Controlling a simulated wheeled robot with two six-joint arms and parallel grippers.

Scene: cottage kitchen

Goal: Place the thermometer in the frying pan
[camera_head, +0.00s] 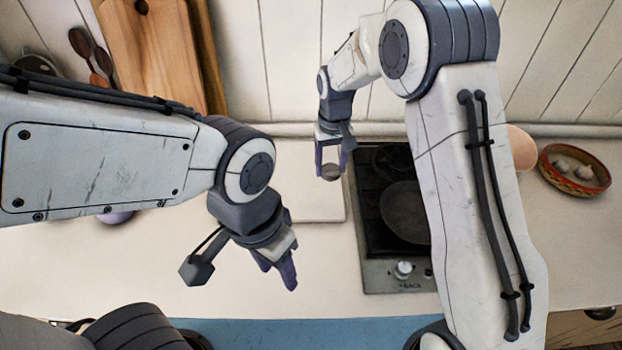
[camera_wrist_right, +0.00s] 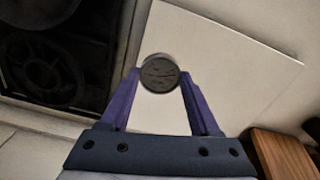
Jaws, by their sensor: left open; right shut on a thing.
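A small round dark disc with a paler rim, which I take to be the thermometer (camera_head: 331,172), is between the fingertips of my right gripper (camera_head: 333,158). In the right wrist view the thermometer (camera_wrist_right: 160,73) shows its dark round face, and the fingers are shut on its sides. The dark frying pan (camera_head: 405,211) rests on the black hob, to the right of and nearer than my right gripper. My right arm hides its right side. My left gripper (camera_head: 280,266) is open and empty over the counter, left of the hob.
The hob (camera_head: 385,277) has a knob at its front. A pale flat board (camera_head: 322,207) lies left of it. A patterned bowl (camera_head: 574,188) with pale round things stands far right. Wooden boards (camera_head: 155,50) lean at the back left. The front left counter is mostly clear.

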